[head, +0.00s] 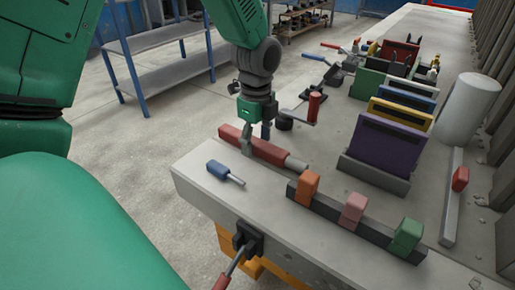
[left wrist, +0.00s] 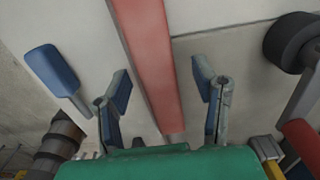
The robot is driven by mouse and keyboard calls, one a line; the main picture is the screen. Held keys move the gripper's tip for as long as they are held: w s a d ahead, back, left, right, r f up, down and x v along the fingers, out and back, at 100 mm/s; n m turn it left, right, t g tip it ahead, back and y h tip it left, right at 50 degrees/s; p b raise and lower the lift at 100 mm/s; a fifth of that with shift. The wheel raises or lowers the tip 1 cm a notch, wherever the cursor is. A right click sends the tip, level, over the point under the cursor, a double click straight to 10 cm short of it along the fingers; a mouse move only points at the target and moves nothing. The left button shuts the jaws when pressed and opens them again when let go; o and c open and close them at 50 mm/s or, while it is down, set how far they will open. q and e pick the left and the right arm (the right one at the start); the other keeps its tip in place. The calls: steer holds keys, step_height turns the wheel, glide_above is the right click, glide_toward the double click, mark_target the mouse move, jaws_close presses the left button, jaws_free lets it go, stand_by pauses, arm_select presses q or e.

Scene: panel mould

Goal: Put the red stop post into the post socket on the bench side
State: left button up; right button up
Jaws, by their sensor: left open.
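The red stop post (head: 272,153), a long red bar with a grey round end, lies flat on the bench top near its left edge. My left gripper (head: 256,139) is open, pointing down at the post's far part. In the left wrist view the red post (left wrist: 152,50) runs between the two open fingers (left wrist: 161,88), with a gap on each side. A black block (head: 246,236) is fixed to the bench's near side; a rod with a red grip (head: 229,272) sticks out of it. I cannot tell whether this block is the post socket. My right gripper is not in view.
A blue-handled tool (head: 219,171) lies beside the post. A dark rail (head: 330,208) with orange, pink and green blocks stands to the right. Behind are a red-knobbed crank (head: 315,107), a rack of coloured panels (head: 378,150) and a white cylinder (head: 466,110). The bench's near corner is clear.

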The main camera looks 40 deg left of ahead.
arm_select(q)
steer(key=shift+a+f, duration=0.25)
steer(key=shift+f, duration=0.35)
steer(key=shift+a, duration=0.2)
steer(key=shift+s+d+r, duration=0.1)
steer(key=shift+d, duration=0.15)
steer(key=c, duration=1)
steer(key=shift+d, duration=0.15)
jaws_close()
steer(key=shift+d+r, duration=0.1)
steer(key=shift+r, duration=0.1)
